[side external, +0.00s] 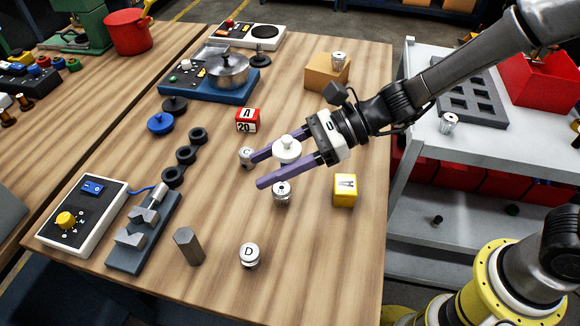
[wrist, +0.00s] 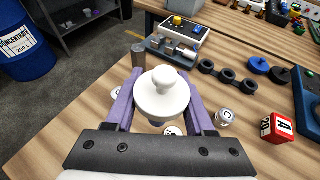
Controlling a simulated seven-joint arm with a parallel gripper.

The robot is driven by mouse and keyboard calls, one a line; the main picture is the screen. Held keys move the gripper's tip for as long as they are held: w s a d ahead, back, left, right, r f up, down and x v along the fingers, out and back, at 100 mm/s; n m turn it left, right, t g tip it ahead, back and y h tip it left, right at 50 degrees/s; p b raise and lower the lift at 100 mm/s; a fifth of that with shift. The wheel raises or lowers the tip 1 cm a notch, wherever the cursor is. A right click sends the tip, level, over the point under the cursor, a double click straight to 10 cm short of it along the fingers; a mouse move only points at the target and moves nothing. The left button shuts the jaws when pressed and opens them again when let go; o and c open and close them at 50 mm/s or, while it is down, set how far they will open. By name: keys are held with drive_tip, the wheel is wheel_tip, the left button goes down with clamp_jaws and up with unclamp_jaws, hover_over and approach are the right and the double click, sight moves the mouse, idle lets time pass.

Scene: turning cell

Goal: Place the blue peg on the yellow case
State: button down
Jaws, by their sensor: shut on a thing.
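My gripper (side external: 290,169) has its two purple fingers shut on a white peg (side external: 287,150), a round disc with a knob on top. It looks held above the table, between the fingers, and fills the middle of the wrist view (wrist: 161,95). A blue peg (side external: 160,123) of similar shape stands on the table to the left, apart from my gripper; it also shows in the wrist view (wrist: 258,66). A yellow case (side external: 345,191), a small lettered cube, sits to the right of and below my fingers in the side view. I cannot see it in the wrist view.
Lettered silver cylinders (side external: 249,256) stand near and below my fingers. A red lettered cube (side external: 247,120), a black three-ring part (side external: 185,158) and a dark peg (side external: 175,104) lie to the left. A cardboard-coloured box (side external: 326,74) stands behind. Bare table lies around the yellow case.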

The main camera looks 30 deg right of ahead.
drive_tip(key=s+d+r+n+g, duration=0.3)
drive_tip(key=s+d+r+g, duration=0.1)
drive_tip(key=s+d, duration=1.05)
drive_tip(key=m+t, duration=0.2)
drive_tip(key=t, duration=0.1)
hover_over(337, 189)
drive_tip(key=shift+y, duration=0.3)
wheel_tip(337, 189, down, 8)
drive_tip(key=shift+f, duration=0.1)
drive_tip(key=shift+w+a+f, duration=0.15)
drive_tip(key=shift+w+f, duration=0.05)
drive_tip(key=shift+f, duration=0.8)
drive_tip(key=shift+w+a+f, duration=0.1)
drive_tip(key=shift+w+f, duration=0.05)
drive_tip(key=shift+f, duration=0.8)
